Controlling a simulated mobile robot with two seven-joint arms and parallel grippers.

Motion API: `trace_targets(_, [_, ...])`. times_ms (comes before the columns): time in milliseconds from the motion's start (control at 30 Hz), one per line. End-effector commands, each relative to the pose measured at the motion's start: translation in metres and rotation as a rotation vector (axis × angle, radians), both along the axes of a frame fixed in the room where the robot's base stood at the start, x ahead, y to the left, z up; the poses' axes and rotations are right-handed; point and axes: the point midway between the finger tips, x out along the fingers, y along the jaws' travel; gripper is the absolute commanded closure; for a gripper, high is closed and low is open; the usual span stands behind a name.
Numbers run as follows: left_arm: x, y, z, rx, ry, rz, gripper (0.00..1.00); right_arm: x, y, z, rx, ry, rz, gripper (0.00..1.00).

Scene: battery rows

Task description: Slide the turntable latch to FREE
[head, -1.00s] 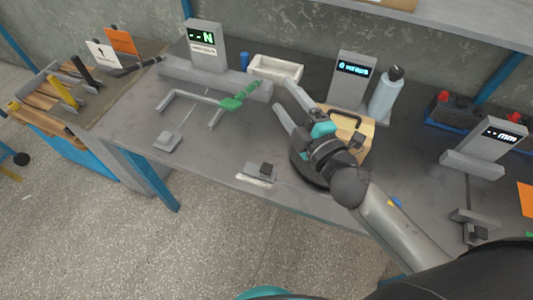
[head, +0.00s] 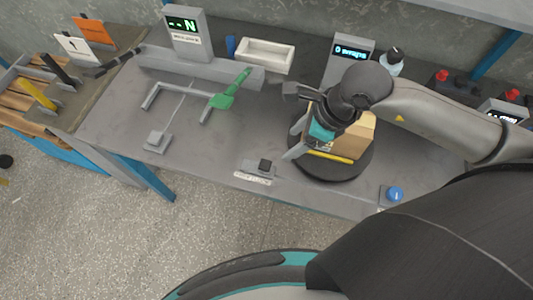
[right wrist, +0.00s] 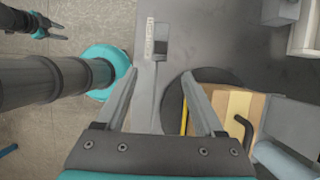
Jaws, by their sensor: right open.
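The latch (head: 262,166) is a small grey block with a dark knob at the table's front edge, beside the black turntable (head: 355,170). A pale label lies in front of it, too small to read surely. The right wrist view shows the latch knob (right wrist: 161,47) beyond the fingertips, on a grey strip. My right gripper (head: 295,138) is open and empty above the turntable's left side, apart from the knob; its fingers also show in the right wrist view (right wrist: 159,75). My left gripper (right wrist: 64,33) shows only in the right wrist view, open and away from the table.
A cardboard box (head: 350,140) with a dark handle stands on the turntable, partly behind my right gripper. A blue button (head: 394,194) is at the right. A green-handled lever (head: 228,95) and a white tray (head: 265,54) are farther back. Table left of the latch is clear.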

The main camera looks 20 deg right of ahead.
Motion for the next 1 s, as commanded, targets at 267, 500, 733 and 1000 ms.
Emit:
trace_targets(267, [-0.004, 0.000, -0.002, 0.000, 0.005, 0.000, 0.55, 0.007, 0.008, -0.030, -0.011, 0.002, 0.000, 0.30])
trace_targets(500, [-0.004, 0.000, -0.005, 0.000, 0.006, 0.000, 0.55, 0.016, 0.023, -0.073, -0.010, 0.003, 0.000, 0.30])
trace_targets(733, [-0.004, 0.000, -0.010, 0.000, 0.006, 0.000, 0.55, 0.025, 0.036, -0.110, -0.010, 0.001, -0.001, 0.30])
trace_targets(1000, [-0.004, 0.000, -0.014, 0.000, 0.006, 0.000, 0.55, 0.032, 0.044, -0.136, -0.011, -0.001, 0.000, 0.30])
